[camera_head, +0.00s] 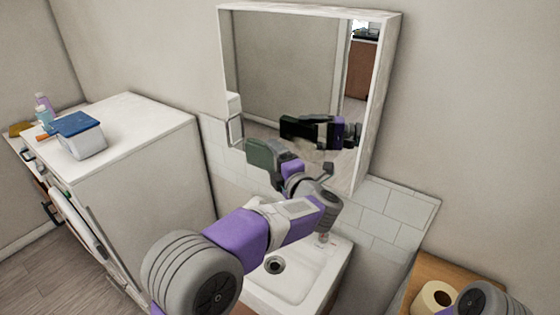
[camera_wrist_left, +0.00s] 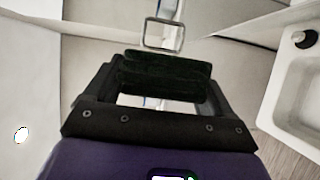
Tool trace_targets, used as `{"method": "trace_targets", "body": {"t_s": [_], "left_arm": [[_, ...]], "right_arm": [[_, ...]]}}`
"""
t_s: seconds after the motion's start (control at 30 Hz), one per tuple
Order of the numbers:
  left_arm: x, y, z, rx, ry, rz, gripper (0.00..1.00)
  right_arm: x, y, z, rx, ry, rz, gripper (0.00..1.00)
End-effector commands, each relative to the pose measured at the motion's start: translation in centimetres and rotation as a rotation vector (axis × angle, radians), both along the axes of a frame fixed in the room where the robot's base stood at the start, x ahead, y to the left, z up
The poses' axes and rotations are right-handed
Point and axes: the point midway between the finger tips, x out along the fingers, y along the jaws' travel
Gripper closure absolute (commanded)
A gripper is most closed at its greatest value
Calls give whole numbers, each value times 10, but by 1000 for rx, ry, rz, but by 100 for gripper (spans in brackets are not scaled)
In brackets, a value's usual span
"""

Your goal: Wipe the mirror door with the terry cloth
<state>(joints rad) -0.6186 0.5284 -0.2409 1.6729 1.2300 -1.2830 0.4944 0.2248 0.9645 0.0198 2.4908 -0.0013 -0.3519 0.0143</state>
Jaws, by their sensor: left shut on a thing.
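The mirror door (camera_head: 290,70) is the front of a white-framed wall cabinet above the sink, and it looks closed. My left gripper (camera_head: 272,160) is in front of its lower edge, shut on the terry cloth (camera_head: 264,152). The cloth is dark green and folded into a thick pad; in the left wrist view the cloth (camera_wrist_left: 165,76) spans the gap between the fingers. A dark reflection of my gripper shows in the mirror, apart from the cloth in the picture. I cannot tell whether cloth and glass touch. My right gripper is out of view.
The white sink (camera_head: 300,275) lies below my left forearm. A white holder with a metal ring (camera_head: 235,122) is on the wall at the mirror's lower left. A white washing machine (camera_head: 150,150) with a blue-lidded box (camera_head: 80,135) stands left. A toilet roll (camera_head: 435,298) is lower right.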

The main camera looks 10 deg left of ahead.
Motion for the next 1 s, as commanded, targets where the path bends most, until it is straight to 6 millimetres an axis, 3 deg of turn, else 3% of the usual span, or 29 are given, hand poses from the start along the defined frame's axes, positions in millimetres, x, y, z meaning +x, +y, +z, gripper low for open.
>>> {"method": "trace_targets", "body": {"t_s": [0.33,0.7,1.0], "left_arm": [[-3,1,1,-2,-3,0,41],[-29,10,0,-1,-2,-1,41],[-29,10,1,-1,-2,0,41]], "right_arm": [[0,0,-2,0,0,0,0],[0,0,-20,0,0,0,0],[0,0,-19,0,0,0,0]]}}
